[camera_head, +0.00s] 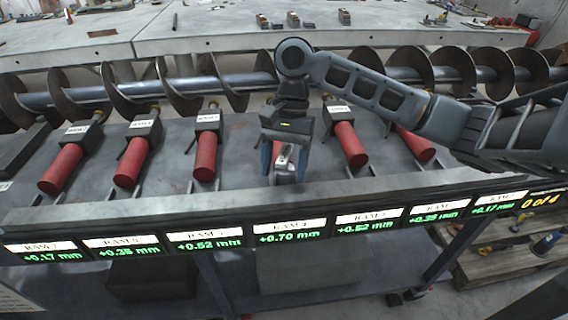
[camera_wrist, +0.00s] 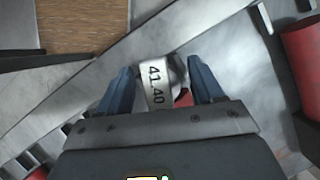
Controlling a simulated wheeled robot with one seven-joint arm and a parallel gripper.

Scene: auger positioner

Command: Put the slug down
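The slug (camera_wrist: 155,86) is a short grey metal piece with a white label reading 41.40, in the wrist view. In the head view my gripper (camera_head: 285,155) points down above the front part of the ram bench (camera_head: 235,150), in the row's middle, behind the display reading +0.70 mm (camera_head: 290,237). The slug's pale end (camera_head: 283,158) shows between the fingers. My gripper hides most of the ram behind it. I cannot tell whether the slug touches the bench.
Red rams (camera_head: 205,157) stand in a row on both sides of my gripper. A long auger (camera_head: 180,88) runs behind them. A grey table (camera_head: 230,30) with small parts lies beyond. Displays line the bench's front edge, and a wooden pallet (camera_head: 500,262) stands at lower right.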

